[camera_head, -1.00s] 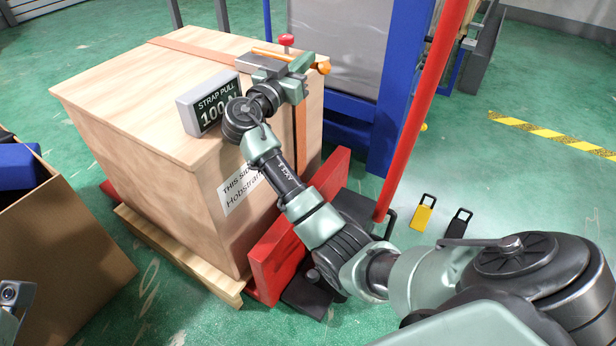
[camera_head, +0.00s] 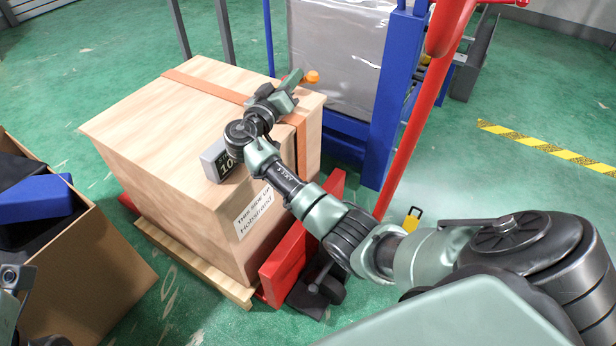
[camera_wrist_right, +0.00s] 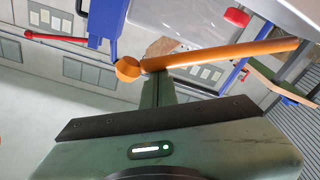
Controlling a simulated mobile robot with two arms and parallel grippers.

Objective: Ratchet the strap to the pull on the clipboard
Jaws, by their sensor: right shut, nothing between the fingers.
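An orange strap (camera_head: 207,86) runs over the top of a wooden crate (camera_head: 150,105) and down its near right side. The ratchet's orange handle ends in a ball (camera_head: 312,77) at the crate's far right corner; the handle (camera_wrist_right: 215,57) shows along its length in the right wrist view, with a red knob (camera_wrist_right: 237,17) beyond. My right gripper (camera_head: 292,80) is shut and empty by the handle; its fingertips (camera_wrist_right: 158,86) overlap the bar near the ball, contact unclear. A grey sign (camera_head: 214,161) is mostly covered by my arm. No clipboard is recognizable.
The crate stands on a wooden pallet (camera_head: 190,262) over red forks (camera_head: 287,262). A red pole (camera_head: 412,130) rises right of it, beside a blue frame (camera_head: 393,110). An open cardboard box (camera_head: 95,265) is at left.

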